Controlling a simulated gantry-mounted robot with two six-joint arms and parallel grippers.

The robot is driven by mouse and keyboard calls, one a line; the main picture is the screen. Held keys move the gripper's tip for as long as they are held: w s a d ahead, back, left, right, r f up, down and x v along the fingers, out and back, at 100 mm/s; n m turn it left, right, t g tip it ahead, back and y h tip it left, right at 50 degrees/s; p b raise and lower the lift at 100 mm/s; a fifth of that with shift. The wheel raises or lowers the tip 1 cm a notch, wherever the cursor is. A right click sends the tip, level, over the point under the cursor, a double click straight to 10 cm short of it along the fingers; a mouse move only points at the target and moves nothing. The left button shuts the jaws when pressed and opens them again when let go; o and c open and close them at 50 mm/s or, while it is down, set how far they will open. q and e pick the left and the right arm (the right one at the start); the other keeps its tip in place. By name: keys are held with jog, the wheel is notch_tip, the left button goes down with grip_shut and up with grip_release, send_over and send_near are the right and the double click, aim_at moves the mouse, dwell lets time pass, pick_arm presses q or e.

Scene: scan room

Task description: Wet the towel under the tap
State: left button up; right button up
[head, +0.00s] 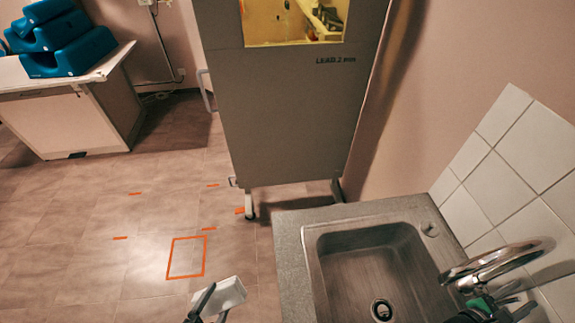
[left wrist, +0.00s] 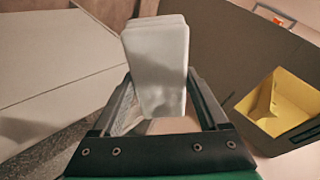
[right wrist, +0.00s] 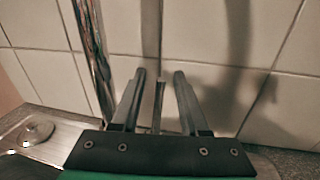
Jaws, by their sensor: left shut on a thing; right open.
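The white folded towel (head: 230,294) is held in my left gripper (head: 210,303), at the bottom of the head view, left of the sink. In the left wrist view the towel (left wrist: 157,65) stands up between the two fingers. The chrome tap (head: 500,258) arches over the right side of the steel sink (head: 335,240); no water shows. My right gripper (head: 492,308) is beside the tap's base. In the right wrist view the gripper (right wrist: 160,76) is open, with a thin metal rod (right wrist: 158,103) between its fingers; I cannot tell whether they touch it.
The sink's drain (head: 382,309) shows empty. White tiles (head: 510,185) line the wall behind the tap. A grey lead screen (head: 300,110) with a yellowish window stands behind the sink. Blue cushions (head: 65,45) lie on a white table (head: 20,82) at the far left. The floor (head: 75,215) between is clear.

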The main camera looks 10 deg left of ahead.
jog(key=shift+x, duration=1.05)
grip_shut()
dwell(0.6)
